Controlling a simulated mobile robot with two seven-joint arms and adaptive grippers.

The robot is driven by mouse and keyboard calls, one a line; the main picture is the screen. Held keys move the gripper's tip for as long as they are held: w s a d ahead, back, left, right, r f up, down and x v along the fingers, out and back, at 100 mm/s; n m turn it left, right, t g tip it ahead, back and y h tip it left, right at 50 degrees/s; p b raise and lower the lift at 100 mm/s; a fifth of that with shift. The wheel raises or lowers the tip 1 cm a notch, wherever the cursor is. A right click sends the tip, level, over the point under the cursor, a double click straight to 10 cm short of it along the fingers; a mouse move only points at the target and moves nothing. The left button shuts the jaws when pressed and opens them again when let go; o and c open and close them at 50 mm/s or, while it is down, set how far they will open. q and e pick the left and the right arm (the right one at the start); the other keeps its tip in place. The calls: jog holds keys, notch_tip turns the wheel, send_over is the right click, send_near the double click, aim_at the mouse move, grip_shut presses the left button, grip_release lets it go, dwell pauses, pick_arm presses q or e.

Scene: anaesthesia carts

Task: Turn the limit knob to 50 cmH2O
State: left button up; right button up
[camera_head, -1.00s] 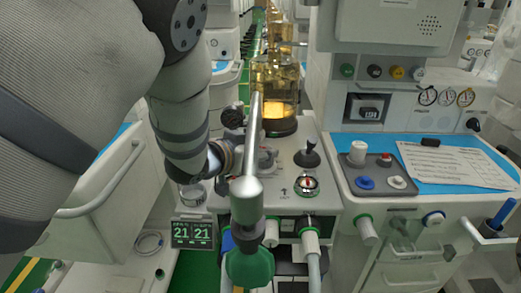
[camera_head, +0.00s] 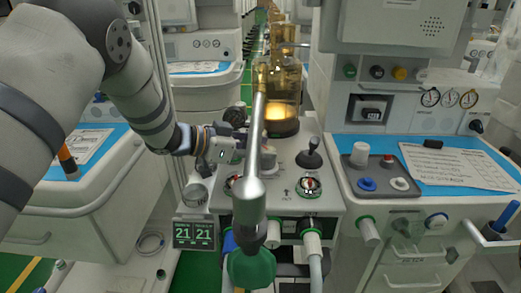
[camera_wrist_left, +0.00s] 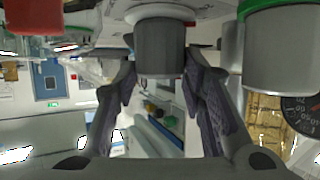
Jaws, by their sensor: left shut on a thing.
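The limit knob shows as a dark grey cylinder (camera_wrist_left: 158,48) on a pale base at the top middle of the left wrist view. My left gripper (camera_wrist_left: 160,85) has one finger on each side of it and is shut on it. In the head view my left gripper (camera_head: 232,147) reaches in from the left, low over the machine's top panel. A silver pole (camera_head: 256,150) stands in front and hides part of the fingertips and the knob. The knob's scale and pointer cannot be read. My right gripper is not in view.
The silver pole with a green bag (camera_head: 252,270) crosses the middle. A black-knobbed lever (camera_head: 311,150), a round gauge (camera_head: 308,186) and an amber canister (camera_head: 278,95) are close by. A grey tray (camera_head: 382,186) lies right. A display (camera_head: 194,233) reads 21 and 21.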

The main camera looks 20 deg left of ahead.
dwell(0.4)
pick_arm(q)
jog(key=o, duration=1.2)
jog(key=shift+c, duration=0.2)
